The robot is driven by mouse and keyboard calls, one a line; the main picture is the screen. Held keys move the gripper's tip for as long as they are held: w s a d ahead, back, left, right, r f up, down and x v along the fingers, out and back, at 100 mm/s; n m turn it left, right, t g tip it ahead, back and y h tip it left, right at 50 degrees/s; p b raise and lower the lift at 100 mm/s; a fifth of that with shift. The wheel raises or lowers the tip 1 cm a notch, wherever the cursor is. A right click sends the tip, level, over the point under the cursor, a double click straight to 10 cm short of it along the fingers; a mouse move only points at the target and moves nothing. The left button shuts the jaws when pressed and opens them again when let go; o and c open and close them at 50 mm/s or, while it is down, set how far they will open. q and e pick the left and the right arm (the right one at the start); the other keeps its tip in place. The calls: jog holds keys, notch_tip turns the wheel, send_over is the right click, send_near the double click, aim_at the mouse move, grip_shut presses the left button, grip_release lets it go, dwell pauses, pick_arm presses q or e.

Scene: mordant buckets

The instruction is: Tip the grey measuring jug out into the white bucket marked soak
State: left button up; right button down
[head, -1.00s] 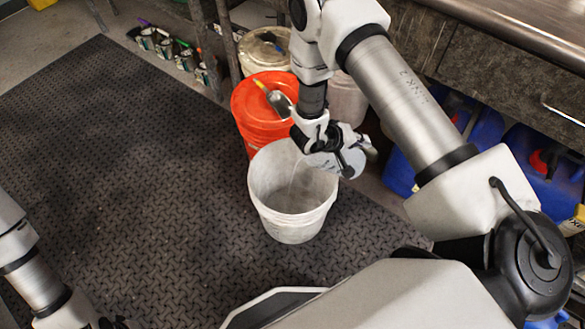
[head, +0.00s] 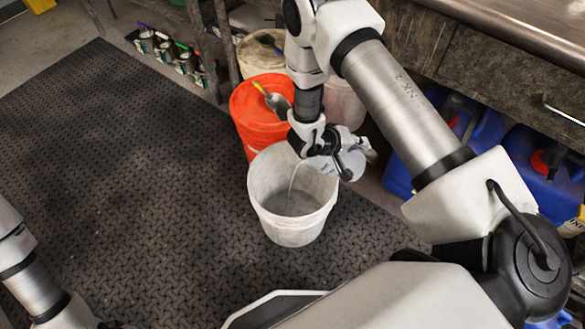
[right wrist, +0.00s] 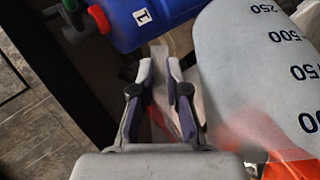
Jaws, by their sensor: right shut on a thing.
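The grey measuring jug (head: 350,164) is tilted above the right rim of the white bucket (head: 292,232). A thin pale stream (head: 292,178) runs from it down into the bucket, where greyish liquid (head: 302,204) shows at the bottom. My right gripper (head: 332,150) is shut on the jug's handle. In the right wrist view the jug's body (right wrist: 262,75), with printed volume marks, lies beside the closed fingers (right wrist: 163,92). I cannot read any mark on the bucket. Of my left gripper (head: 108,324), only a dark bit shows at the bottom edge.
Blue containers (head: 543,168) sit under the metal-topped bench (head: 510,30). The dark floor mat (head: 130,170) to the left is clear.

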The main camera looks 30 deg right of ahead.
pick_arm(q)
jog(key=shift+w+a+f+b, duration=0.2)
jog(key=shift+w+f+b, duration=0.05)
jog(key=shift+f+b, duration=0.4)
jog(key=shift+w+a+f+b, duration=0.15)
jog(key=shift+w+f+b, duration=0.05)
jog(key=shift+f+b, duration=0.45)
pick_arm(e)
jog(key=shift+w+a+f+h, duration=0.35)
jog(key=shift+a+h, duration=0.15)
jog(key=shift+h, duration=0.2)
dwell(1.3)
